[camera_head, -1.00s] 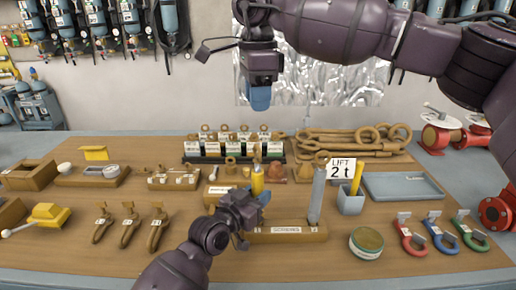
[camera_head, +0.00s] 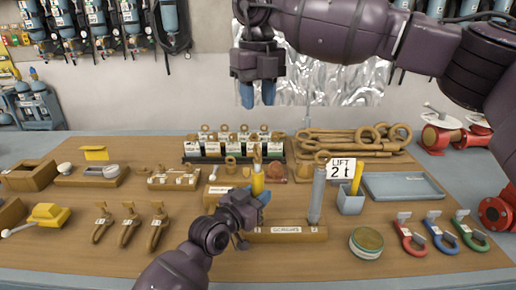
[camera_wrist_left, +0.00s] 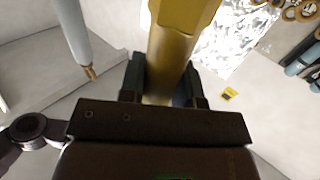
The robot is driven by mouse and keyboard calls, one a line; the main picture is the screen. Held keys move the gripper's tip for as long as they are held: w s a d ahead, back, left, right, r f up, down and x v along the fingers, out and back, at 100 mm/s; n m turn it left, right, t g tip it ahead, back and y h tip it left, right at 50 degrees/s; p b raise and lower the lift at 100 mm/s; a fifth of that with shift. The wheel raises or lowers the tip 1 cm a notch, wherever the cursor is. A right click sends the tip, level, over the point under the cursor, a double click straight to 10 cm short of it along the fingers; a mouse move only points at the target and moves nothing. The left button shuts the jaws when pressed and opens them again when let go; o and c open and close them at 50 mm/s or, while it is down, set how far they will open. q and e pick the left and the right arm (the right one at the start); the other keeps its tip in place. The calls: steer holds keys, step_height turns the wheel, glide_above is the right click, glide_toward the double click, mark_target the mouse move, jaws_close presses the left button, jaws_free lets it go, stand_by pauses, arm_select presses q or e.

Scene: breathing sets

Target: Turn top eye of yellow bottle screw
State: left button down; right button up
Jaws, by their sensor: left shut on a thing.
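The yellow bottle screw (camera_head: 258,182) stands upright near the middle of the table, with its narrow brown top eye (camera_head: 257,154) above the yellow body. My left gripper (camera_head: 254,199) is shut on the yellow body from the front, below the eye. In the left wrist view the yellow body (camera_wrist_left: 178,50) rises between the two dark fingers of the gripper (camera_wrist_left: 165,88); its top end is out of that view. My right gripper (camera_head: 258,94) hangs high above and behind the bottle screw, pointing down. Its blue fingertips are apart, with nothing between them.
A wooden "SCREWS" block (camera_head: 286,234) with a tall grey bottle screw (camera_head: 317,195) stands just right of my left gripper. A rack of labelled screws (camera_head: 236,148) is behind. The "LIFT 2 t" sign (camera_head: 341,168) and grey holder (camera_head: 350,203) stand further right.

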mark_target(258, 145)
steer(key=shift+m, duration=0.4)
step_height(258, 145, down, 12)
steer(key=shift+f, duration=0.1)
stand_by(0.4)
jaws_close()
